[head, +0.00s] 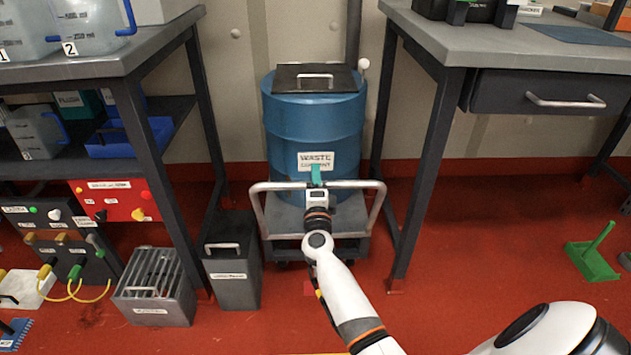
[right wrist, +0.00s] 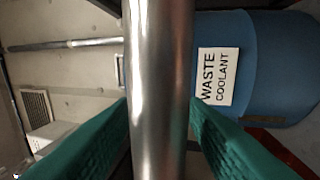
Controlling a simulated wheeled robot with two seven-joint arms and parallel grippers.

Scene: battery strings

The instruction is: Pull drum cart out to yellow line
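The blue waste coolant drum (head: 312,125) stands upright on a grey drum cart (head: 285,218) between two benches. The cart's light metal handle (head: 263,187) runs across the front of the drum. My right gripper (head: 316,176) is at the middle of this handle. In the right wrist view, the handle bar (right wrist: 160,90) passes between my right gripper's green fingers (right wrist: 160,112), which lie close against both sides of it. The drum's label (right wrist: 218,77) shows behind. A strip of the yellow line (head: 318,353) shows at the bottom edge of the head view. My left gripper is out of view.
A dark bin (head: 232,262) and a grey crate (head: 153,290) stand left of the cart. A bench leg (head: 425,180) is close on the right. A green dustpan (head: 592,258) lies farther right. Red floor in front of the cart is largely clear.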

